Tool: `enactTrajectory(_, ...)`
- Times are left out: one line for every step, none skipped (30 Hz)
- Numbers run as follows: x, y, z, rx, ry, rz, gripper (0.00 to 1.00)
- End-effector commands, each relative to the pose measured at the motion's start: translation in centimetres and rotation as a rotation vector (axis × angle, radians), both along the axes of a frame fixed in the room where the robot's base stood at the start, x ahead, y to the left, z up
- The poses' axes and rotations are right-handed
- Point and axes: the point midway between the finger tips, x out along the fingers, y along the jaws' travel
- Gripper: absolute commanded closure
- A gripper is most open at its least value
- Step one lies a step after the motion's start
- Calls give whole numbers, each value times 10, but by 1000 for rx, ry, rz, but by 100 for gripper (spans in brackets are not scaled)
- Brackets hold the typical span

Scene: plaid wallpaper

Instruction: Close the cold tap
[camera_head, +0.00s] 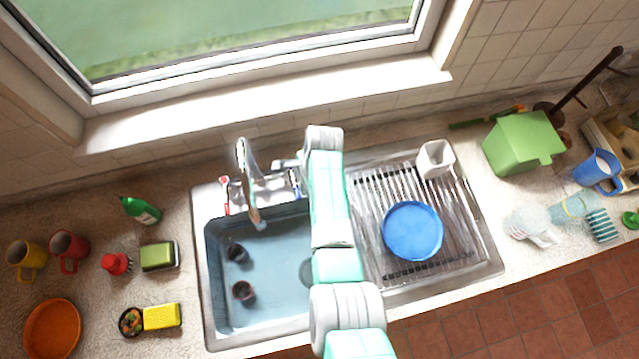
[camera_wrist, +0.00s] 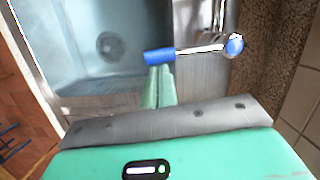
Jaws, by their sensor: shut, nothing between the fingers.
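The cold tap's handle shows in the wrist view as a chrome lever with a blue grip (camera_wrist: 158,57) and a blue-capped hub (camera_wrist: 234,46). In the head view only a little of the blue handle (camera_head: 296,184) shows beside my arm, right of the chrome spout (camera_head: 248,185). The red-marked handle (camera_head: 225,196) is left of the spout. My gripper (camera_wrist: 159,76) is shut and empty, its pale green fingertips right by the blue grip's end. I cannot tell if they touch it. In the head view my arm hides the fingers.
A blue plate (camera_head: 412,231) and a white cup (camera_head: 435,160) stand on the drainer right of my arm. The window ledge (camera_head: 270,103) rises behind the taps. Mugs, a green bottle (camera_head: 141,210) and sponges are on the left counter.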

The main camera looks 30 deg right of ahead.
Motion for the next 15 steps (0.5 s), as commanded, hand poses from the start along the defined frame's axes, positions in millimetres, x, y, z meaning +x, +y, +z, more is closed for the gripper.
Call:
enactTrajectory(1, 2, 0, 0, 0, 3, 100)
enactTrajectory(1, 3, 0, 0, 0, 4, 100)
enactTrajectory(2, 4, 0, 0, 1, 5, 100)
enactTrajectory(2, 5, 0, 0, 1, 6, 100)
enactTrajectory(2, 6, 0, 0, 1, 6, 100)
enactTrajectory(3, 6, 0, 0, 0, 7, 100)
enactTrajectory(3, 6, 0, 0, 0, 7, 100)
enactTrajectory(3, 7, 0, 0, 0, 8, 100)
enactTrajectory(3, 7, 0, 0, 0, 8, 100)
enactTrajectory(3, 7, 0, 0, 0, 8, 100)
enactTrajectory(3, 7, 0, 0, 0, 8, 100)
enactTrajectory(3, 7, 0, 0, 0, 8, 100)
enactTrajectory(3, 7, 0, 0, 0, 8, 100)
enactTrajectory(3, 7, 0, 0, 0, 8, 100)
enactTrajectory(3, 7, 0, 0, 0, 8, 100)
